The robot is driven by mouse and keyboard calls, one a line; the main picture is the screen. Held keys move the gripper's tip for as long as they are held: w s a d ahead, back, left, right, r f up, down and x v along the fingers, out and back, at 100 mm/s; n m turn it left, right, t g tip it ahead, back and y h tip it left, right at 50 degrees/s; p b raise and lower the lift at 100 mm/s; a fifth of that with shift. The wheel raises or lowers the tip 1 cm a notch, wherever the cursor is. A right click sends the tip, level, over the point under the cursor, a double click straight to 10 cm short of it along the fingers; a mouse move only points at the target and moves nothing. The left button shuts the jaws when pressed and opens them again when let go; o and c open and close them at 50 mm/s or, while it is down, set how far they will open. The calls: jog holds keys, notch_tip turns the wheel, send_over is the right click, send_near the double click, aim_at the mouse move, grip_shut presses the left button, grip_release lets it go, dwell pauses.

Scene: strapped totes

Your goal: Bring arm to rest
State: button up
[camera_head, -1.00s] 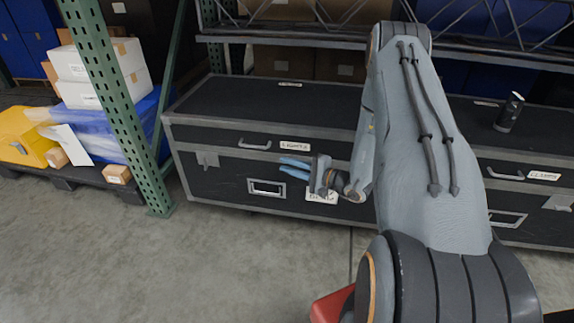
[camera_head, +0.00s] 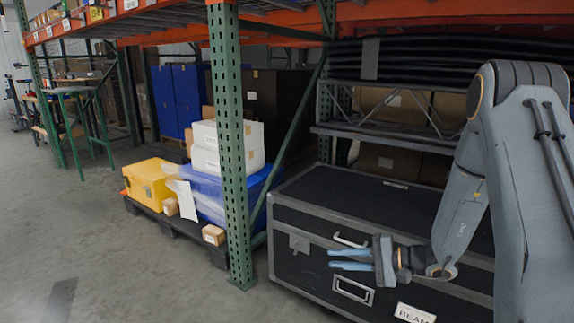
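My arm (camera_head: 462,210) stands folded at the right of the head view, in front of a black road case. My gripper (camera_head: 335,258) points left in the picture, level with the case's front face. Its two blue fingers lie apart with a narrow gap, and nothing shows between them. Whether the gripper touches the case cannot be told, but it seems to hang in front of it.
The black case (camera_head: 320,205) fills the lower right beneath a rack shelf. A green upright (camera_head: 230,140) stands left of it. A dark pallet (camera_head: 170,228) holds a yellow box (camera_head: 150,183), white cartons and blue-wrapped goods. Bare concrete floor (camera_head: 90,260) lies open at the left.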

jog(key=s+a+r+n+g+h, duration=0.2)
jog(key=s+a+r+n+g, duration=0.15)
jog(key=s, duration=0.35)
jog(key=s+a+r+n+g+h, duration=0.2)
jog(key=s+a+r+g+h, duration=0.15)
jog(key=s, duration=0.45)
jog(key=s+a+r+n+g+h, duration=0.2)
jog(key=s+a+r+n, duration=0.15)
jog(key=s, duration=0.35)
jog(key=s+d+r+n+t+h, duration=0.2)
jog(key=s+d+r+h, duration=0.25)
jog(key=s, duration=0.35)
jog(key=d+r+m+t+h+p, duration=0.1)
jog(key=d+r+m+p, duration=0.1)
jog(key=d+r+p, duration=0.7)
jog(key=r+p, duration=0.1)
jog(key=p, duration=0.7)
jog(key=shift+d+h+p, duration=0.3)
jog(key=shift+d+p, duration=0.05)
jog(key=shift+d, duration=0.05)
jog(key=shift+o, duration=1)
jog(key=shift+a, duration=0.15)
